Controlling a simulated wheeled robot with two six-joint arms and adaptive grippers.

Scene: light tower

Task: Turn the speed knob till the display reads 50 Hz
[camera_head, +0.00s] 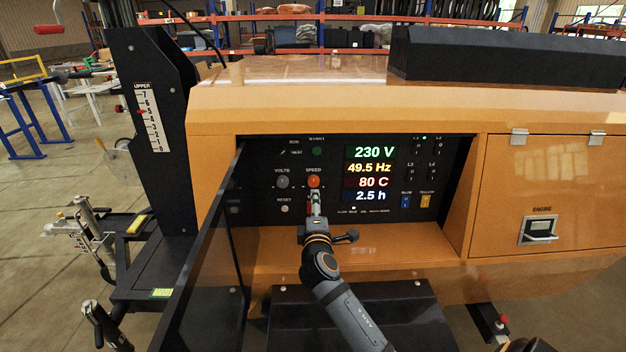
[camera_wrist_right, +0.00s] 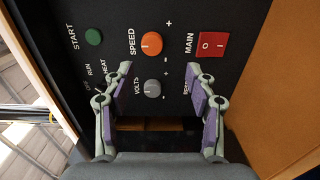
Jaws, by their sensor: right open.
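The orange round speed knob (camera_head: 313,181) is on the black control panel (camera_head: 265,165), right of the grey volts knob (camera_head: 282,181). The display (camera_head: 370,173) reads 230 V, 49.5 Hz, 80 C and 2.5 h. My right gripper (camera_head: 316,197) is in front of the panel, just below the speed knob. In the right wrist view, which is turned sideways, its two fingers (camera_wrist_right: 159,70) are spread and empty. The speed knob (camera_wrist_right: 152,44) shows beyond the fingertips, between their lines. Contact with it is not visible. My left gripper is not in view.
A red main switch (camera_wrist_right: 212,45) and a green start button (camera_wrist_right: 93,37) are near the speed knob. An open dark door (camera_head: 205,255) stands left of the panel recess. Blue and yellow switches (camera_head: 415,201) are below right of the display. The orange ledge (camera_head: 400,240) is clear.

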